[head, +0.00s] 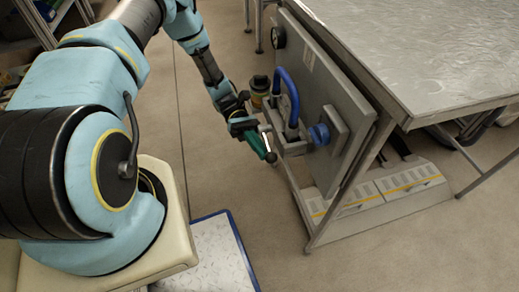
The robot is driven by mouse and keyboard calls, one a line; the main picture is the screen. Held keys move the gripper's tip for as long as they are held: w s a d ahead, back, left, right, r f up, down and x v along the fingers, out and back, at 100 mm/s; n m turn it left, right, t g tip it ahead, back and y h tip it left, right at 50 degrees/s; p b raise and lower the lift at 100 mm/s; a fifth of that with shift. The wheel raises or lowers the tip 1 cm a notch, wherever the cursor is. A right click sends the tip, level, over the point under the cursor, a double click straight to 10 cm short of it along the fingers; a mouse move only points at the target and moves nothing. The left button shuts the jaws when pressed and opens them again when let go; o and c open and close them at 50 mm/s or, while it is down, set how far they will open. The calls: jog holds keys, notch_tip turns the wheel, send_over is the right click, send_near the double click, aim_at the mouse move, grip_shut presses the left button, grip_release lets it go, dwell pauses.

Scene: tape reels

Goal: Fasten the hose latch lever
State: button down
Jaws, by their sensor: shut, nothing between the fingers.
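A grey panel (348,105) stands upright at the side of the metal table. A blue curved hose (291,88) is on its face, above a pale grey bracket (290,143) that looks like the latch. I cannot make out the lever clearly from the bracket. My gripper (264,150), with dark and teal parts, is at the left of the bracket, close to it. It is shut and empty. I cannot tell whether it touches the bracket or a lever there.
A blue round knob (319,134) sticks out of the panel right of the bracket. A dark canister with a yellow band (260,87) is behind my gripper. The metal table (430,45) fills the upper right.

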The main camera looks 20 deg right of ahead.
jog(key=shift+s+r, duration=0.25)
jog(key=shift+r, duration=0.1)
jog(key=shift+s+r, duration=0.1)
dwell(0.6)
